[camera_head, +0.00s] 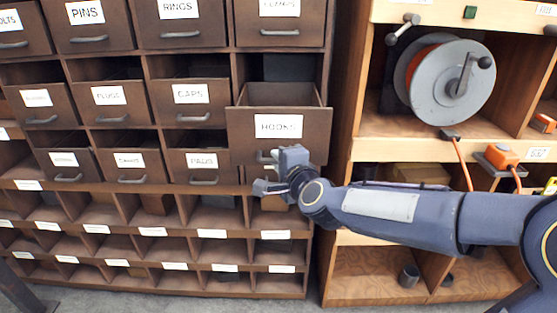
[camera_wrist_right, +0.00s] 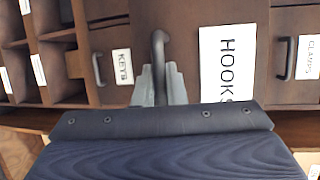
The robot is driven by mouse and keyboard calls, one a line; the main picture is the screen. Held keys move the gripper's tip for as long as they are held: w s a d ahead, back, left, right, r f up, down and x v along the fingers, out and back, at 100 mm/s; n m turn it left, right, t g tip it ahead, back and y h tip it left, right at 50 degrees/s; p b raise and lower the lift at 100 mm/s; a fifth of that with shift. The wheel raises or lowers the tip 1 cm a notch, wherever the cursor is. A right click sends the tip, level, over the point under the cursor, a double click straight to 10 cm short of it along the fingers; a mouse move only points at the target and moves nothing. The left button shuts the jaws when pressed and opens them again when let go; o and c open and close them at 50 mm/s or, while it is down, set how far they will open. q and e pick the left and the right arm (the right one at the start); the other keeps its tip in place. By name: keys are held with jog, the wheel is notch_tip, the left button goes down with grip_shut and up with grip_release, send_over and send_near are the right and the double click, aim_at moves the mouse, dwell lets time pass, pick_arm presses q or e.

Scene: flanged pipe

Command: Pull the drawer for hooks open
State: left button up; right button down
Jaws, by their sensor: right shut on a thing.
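The drawer for hooks (camera_head: 303,123) is a dark wooden drawer with a white HOOKS label, in the right column of the drawer cabinet. It stands well out from the cabinet, and its open top shows. My right gripper (camera_head: 270,170) is at the lower front of this drawer. In the right wrist view the gripper (camera_wrist_right: 160,88) is shut on the dark bar handle (camera_wrist_right: 159,50), beside the HOOKS label (camera_wrist_right: 226,62). The head view hides most of the handle behind the gripper. My left gripper is not in view.
Other labelled drawers, such as CAPS (camera_head: 190,96) and PADS (camera_head: 202,162), stand to the left, several partly open. Open cubbies (camera_head: 215,215) lie below. A wooden shelf (camera_head: 400,150) with a grey cable reel (camera_head: 450,95) stands to the right, behind my right arm.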

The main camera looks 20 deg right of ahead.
jog(key=c, duration=1.8)
grip_release()
jog(key=shift+o, duration=0.2)
jog(key=v, duration=0.7)
jog(key=shift+s, duration=0.4)
